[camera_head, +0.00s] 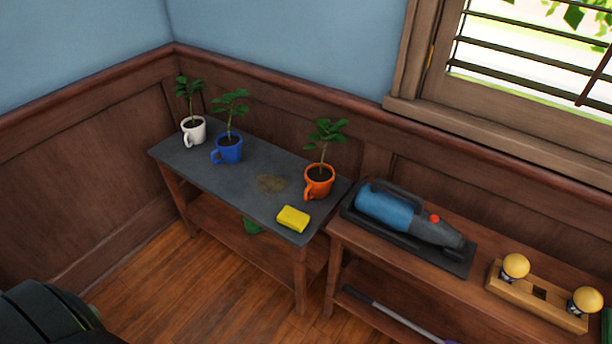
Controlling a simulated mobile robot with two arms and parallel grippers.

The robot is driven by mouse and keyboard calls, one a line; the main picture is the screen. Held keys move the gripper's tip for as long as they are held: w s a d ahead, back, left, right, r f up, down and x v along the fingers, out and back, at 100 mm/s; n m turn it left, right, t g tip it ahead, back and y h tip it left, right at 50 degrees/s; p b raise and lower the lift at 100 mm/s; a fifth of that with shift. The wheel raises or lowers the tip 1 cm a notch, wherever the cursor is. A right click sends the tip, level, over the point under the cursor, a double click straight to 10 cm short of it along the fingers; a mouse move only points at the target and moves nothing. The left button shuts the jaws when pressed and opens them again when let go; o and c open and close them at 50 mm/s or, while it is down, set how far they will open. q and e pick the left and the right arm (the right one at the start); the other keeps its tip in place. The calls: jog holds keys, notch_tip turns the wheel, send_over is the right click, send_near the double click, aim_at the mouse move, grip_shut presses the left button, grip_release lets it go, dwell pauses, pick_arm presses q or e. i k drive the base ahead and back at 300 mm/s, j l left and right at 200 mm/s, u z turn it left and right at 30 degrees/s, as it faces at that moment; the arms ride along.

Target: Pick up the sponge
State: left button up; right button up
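A yellow sponge (293,218) lies flat near the front right corner of the grey tabletop (212,175) of a small wooden table. A brownish stain (271,183) shows on the tabletop just behind it. The sponge is fully visible and nothing touches it from above. Neither of my grippers can be made out in the head view. A dark rounded shape at the lower left edge shows no fingers.
White (194,130), blue (228,150) and orange (319,183) mugs with plants stand on the tabletop, the orange one close behind the sponge. A second table (437,280) at right holds a blue handheld vacuum (385,208) and a wooden holder (540,303) with yellow knobs. Wooden floor in front is clear.

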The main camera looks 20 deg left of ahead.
aim_at(296, 221)
jog(key=j+u, duration=0.1)
jog(key=u, duration=0.8)
